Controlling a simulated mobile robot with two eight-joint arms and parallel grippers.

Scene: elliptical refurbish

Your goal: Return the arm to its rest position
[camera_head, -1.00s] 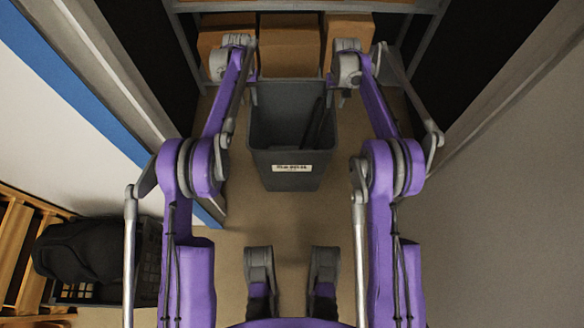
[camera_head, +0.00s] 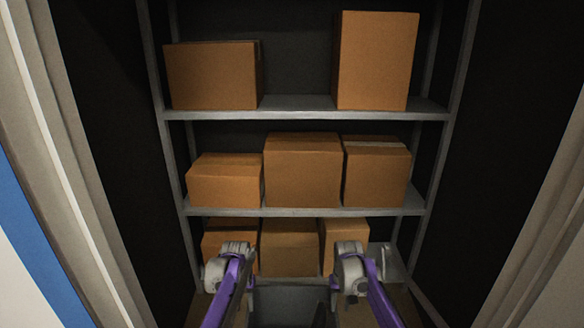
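A dark grey bin (camera_head: 292,306) shows at the bottom centre, cut off by the lower edge of the head view. My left gripper (camera_head: 250,280) is at the left end of its far rim, and my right gripper (camera_head: 335,281) is at the right end. Both seem at or very near the rim, but I cannot tell whether they touch it. Their fingers are too small and too hidden by the wrists to show open or shut. My purple arms come in from the bottom edge.
A grey metal shelf unit (camera_head: 300,212) stands ahead, with cardboard boxes (camera_head: 302,172) on three levels. The lowest boxes (camera_head: 289,248) are just beyond the bin. Dark gaps and light door-frame-like uprights (camera_head: 60,150) flank the shelf. The top level is bare between its two boxes.

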